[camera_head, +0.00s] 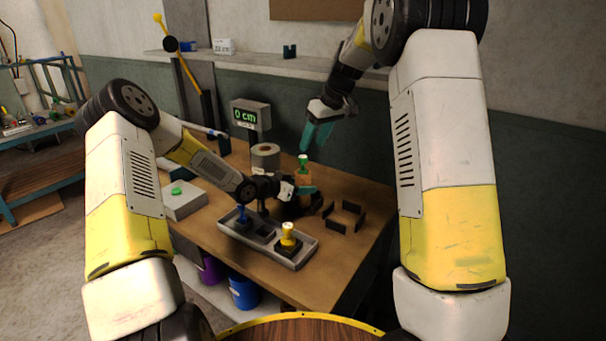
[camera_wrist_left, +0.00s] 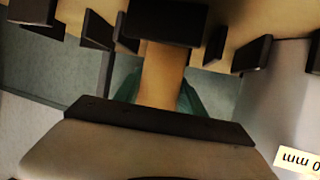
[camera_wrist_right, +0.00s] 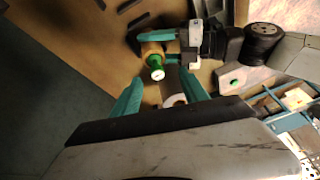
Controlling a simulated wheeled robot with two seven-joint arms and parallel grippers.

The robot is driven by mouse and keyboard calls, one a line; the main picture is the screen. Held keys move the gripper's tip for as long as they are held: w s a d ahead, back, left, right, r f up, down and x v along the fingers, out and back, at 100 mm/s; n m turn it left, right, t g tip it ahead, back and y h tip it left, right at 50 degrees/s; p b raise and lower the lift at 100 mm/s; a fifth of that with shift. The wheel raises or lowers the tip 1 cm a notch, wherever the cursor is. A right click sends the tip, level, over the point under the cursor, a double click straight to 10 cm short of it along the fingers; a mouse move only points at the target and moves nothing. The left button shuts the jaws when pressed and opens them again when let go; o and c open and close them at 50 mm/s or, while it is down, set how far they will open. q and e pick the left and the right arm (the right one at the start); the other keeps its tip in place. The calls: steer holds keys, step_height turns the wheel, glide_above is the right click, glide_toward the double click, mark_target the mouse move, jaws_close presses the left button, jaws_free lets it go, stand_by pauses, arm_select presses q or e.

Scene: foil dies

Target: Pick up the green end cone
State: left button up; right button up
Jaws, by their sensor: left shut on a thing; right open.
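The green end cone (camera_head: 303,160) stands upright on top of an orange-brown body (camera_head: 303,174). In the right wrist view the green cone (camera_wrist_right: 156,64) shows its pale tip, with the orange-brown body (camera_wrist_right: 150,48) behind it. My left gripper (camera_head: 304,189) is shut on the orange-brown body, its teal fingers on either side. In the left wrist view a tan piece (camera_wrist_left: 161,75) lies between the teal fingers, partly hidden by dark parts. My right gripper (camera_head: 320,128) is open and empty, above and slightly right of the green cone, pointing down.
A grey tray (camera_head: 240,236) holds a blue-topped piece (camera_head: 241,214) and a yellow piece (camera_head: 288,235). A grey roll (camera_head: 265,157) stands close behind the left gripper. Dark brackets (camera_head: 343,215) lie right; the right table edge is clear.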

mark_target(302, 157)
steer(key=a+r+m+h, duration=0.2)
steer(key=a+m+h, duration=0.45)
steer(key=m, duration=1.05)
steer(key=shift+t+h, duration=0.25)
steer(key=shift+t, duration=0.15)
steer(key=x, duration=1.2)
steer(key=shift+w, duration=0.1)
jaws_close()
